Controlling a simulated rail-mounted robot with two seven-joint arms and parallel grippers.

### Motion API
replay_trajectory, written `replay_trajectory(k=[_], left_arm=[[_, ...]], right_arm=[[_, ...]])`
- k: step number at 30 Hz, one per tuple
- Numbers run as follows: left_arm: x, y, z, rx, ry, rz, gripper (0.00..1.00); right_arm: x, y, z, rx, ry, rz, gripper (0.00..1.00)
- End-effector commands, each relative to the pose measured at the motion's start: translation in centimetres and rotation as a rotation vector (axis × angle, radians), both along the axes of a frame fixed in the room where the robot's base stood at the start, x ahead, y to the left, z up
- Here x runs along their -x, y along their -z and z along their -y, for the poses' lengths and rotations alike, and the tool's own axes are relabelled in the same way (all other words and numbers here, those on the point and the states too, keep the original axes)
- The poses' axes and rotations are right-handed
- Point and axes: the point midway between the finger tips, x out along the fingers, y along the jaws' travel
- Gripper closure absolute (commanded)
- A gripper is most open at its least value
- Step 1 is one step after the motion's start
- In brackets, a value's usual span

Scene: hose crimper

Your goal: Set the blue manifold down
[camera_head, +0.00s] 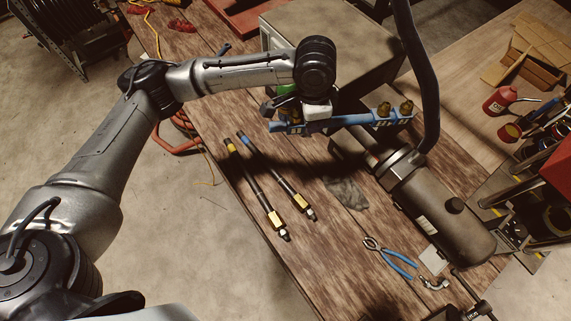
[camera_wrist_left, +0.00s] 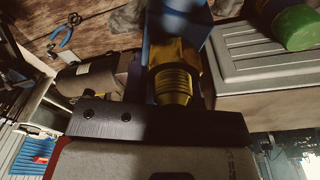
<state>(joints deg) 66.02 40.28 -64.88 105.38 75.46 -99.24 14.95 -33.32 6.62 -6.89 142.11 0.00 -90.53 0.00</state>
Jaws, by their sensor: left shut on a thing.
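The blue manifold (camera_head: 350,119) is a long blue bar with brass fittings on its right part. My left gripper (camera_head: 303,116) is shut on it toward its left end and holds it over the workbench in the head view. The bar lies roughly level across the picture. In the left wrist view, a brass threaded fitting (camera_wrist_left: 172,82) and part of the blue body show close up beside the gripper. The fingertips are mostly hidden by the wrist and the bar. My right gripper is in neither view.
The wooden workbench (camera_head: 235,195) carries two black hoses (camera_head: 270,185) with brass ends, a grey rag (camera_head: 345,193) and blue-handled pliers (camera_head: 395,262). A grey box (camera_head: 335,35) stands behind the manifold, and a dark cylindrical machine (camera_head: 435,205) at right. Bare wood shows around the hoses.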

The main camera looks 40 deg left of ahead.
Motion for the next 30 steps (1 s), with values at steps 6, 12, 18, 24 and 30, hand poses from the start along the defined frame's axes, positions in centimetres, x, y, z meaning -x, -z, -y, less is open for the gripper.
replay_trajectory(k=[6, 12, 18, 24, 30], left_arm=[[-0.6, 6.1, -0.2, 0.029, 0.376, 0.019, 1.00], [-0.7, 11.0, -1.0, 0.046, 0.684, 0.034, 1.00], [-0.3, 15.1, -2.0, 0.059, 0.911, 0.039, 1.00], [0.1, 17.4, -2.8, 0.070, 1.043, 0.039, 1.00], [0.0, 18.8, -4.0, 0.073, 1.092, 0.037, 1.00]], right_arm=[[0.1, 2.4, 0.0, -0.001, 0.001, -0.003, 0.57], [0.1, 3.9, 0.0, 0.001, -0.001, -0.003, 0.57], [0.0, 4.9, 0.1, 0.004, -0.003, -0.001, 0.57], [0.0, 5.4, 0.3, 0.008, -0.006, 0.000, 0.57], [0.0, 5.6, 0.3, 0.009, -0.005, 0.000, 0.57]])
